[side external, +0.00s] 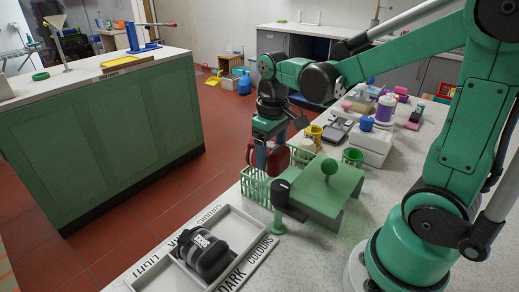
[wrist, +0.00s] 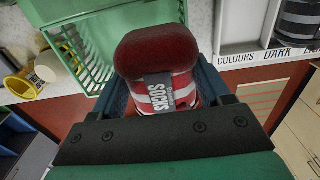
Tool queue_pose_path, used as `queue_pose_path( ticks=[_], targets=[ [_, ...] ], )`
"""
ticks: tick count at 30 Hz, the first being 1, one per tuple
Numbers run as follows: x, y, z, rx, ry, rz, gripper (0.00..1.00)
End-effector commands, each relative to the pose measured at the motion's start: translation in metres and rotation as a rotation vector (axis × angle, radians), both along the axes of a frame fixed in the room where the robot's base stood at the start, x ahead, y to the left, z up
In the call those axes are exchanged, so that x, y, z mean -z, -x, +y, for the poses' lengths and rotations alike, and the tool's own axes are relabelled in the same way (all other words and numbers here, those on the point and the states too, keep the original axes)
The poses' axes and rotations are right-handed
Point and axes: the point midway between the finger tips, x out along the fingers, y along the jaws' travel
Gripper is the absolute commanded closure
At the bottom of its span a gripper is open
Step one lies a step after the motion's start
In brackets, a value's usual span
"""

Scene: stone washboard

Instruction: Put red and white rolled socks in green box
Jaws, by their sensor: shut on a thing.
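The red and white rolled socks (wrist: 157,52), with a dark grey "SOCKS" label, are held between the two blue fingers of my gripper (wrist: 160,88). In the side view the red socks (side external: 279,158) show at my gripper (side external: 270,160), high at the counter's edge. The green box (side external: 258,190) is a slotted basket on the counter, just below and in front of the socks in that view. In the wrist view the green box (wrist: 78,52) lies up and left of the socks, partly hidden by them. I cannot tell whether any of the socks is over its opening.
A green block with a round knob (side external: 331,189) stands right beside the box. A white sorting tray (side external: 172,268) holds a dark rolled sock bundle (side external: 206,254) at the front. Yellow and green cups (side external: 352,157) and several bottles stand behind. Red floor lies beyond the counter's edge.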

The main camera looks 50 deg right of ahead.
Motion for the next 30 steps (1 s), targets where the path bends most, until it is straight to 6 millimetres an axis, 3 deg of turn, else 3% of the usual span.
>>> queue_pose_path(
  ticks=[6,21,30],
  targets=[
    [0.015,0.007,-0.014,0.0,0.0,0.0,0.82],
    [0.063,0.007,-0.014,0.0,0.0,0.0,0.82],
    [0.073,0.008,-0.014,0.0,-0.001,0.0,0.82]
  ],
)
